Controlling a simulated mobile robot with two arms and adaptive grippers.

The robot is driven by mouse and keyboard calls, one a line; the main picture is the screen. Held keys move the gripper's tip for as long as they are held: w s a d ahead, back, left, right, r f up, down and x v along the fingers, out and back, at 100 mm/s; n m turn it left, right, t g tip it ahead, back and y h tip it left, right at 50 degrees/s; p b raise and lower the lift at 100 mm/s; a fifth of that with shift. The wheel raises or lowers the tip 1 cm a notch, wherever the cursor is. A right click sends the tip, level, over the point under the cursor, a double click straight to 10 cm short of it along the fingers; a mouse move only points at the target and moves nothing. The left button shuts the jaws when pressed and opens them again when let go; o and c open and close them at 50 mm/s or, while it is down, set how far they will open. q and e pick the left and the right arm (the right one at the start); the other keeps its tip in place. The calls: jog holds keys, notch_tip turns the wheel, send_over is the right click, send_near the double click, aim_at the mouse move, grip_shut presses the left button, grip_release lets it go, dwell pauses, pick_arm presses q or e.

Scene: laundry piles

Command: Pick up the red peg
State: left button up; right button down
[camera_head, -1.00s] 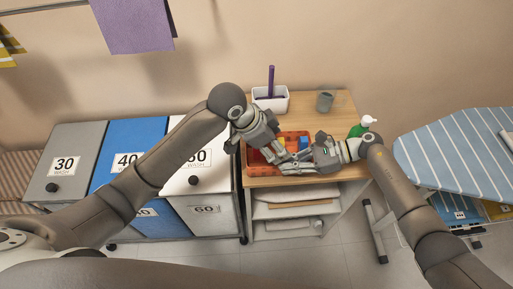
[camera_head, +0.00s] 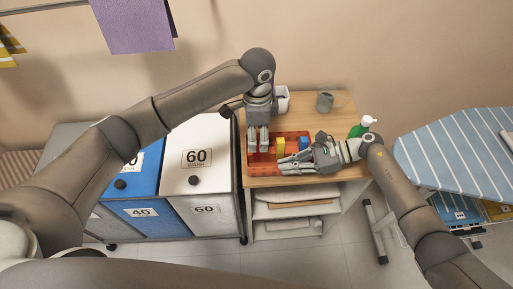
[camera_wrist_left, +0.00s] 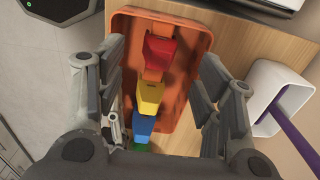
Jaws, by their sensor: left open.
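The red peg (camera_wrist_left: 160,55) lies in the orange tray (camera_wrist_left: 191,15), near its upper end in the left wrist view. Yellow (camera_wrist_left: 150,97) and blue (camera_wrist_left: 143,124) pegs line up below it, with a green peg (camera_wrist_left: 140,147) partly hidden. My left gripper (camera_head: 258,148) is open over the tray's left part; its fingers stand either side of the row in the left wrist view (camera_wrist_left: 146,65), with nothing between them gripped. In the head view the red peg is hidden by that gripper. My right gripper (camera_head: 283,165) lies low over the tray's front right; its jaw state is unclear.
The tray sits on a wooden table (camera_head: 328,172). A white holder (camera_head: 283,101) and a grey mug (camera_head: 325,101) stand behind it. A green bottle (camera_head: 360,129) is at right. Laundry bins (camera_head: 190,205) adjoin the left side, an ironing board (camera_head: 450,165) the right.

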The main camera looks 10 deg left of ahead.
pick_arm(q)
notch_tip(320, 180, down, 7)
jog(key=shift+a+f, duration=0.1)
jog(key=shift+f, duration=0.1)
dwell(0.3)
jog(key=shift+c, duration=0.4)
jog(key=c, duration=0.8)
